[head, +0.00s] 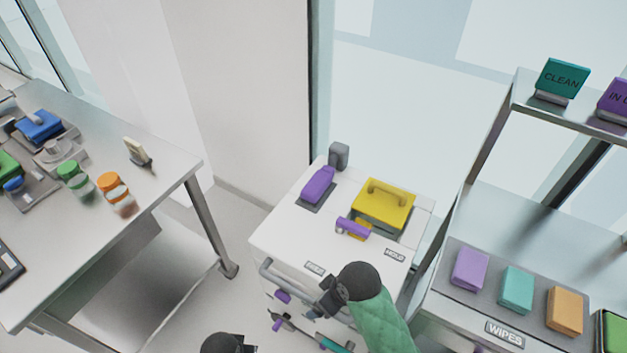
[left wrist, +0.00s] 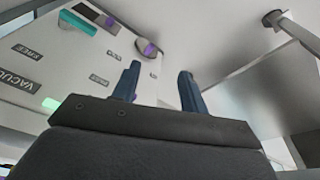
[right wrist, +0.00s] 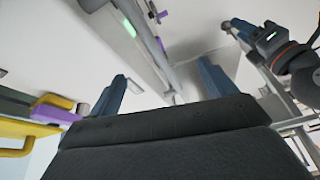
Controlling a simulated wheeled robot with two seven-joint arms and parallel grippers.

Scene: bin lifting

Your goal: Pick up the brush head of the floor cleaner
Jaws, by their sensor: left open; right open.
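I cannot tell for sure which part is the brush head. On the white cart (head: 275,235), a purple block (head: 317,186) lies on a dark pad. A purple piece (head: 352,228) lies in front of a yellow part with a handle (head: 384,203). More purple and teal parts (head: 335,345) hang low at the cart's front, partly hidden. My right gripper (right wrist: 162,72) is open and empty, near the cart's front handle. My left gripper (left wrist: 160,70) is open and empty; in the head view only its dark wrist shows at the bottom edge.
A steel table (head: 165,165) with jars and tools stands at the left. A shelf unit (head: 440,272) with coloured wipes packs stands close at the right. The cart's grey handle bar (head: 275,275) sticks out in front. Floor (head: 200,300) is clear between table and cart.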

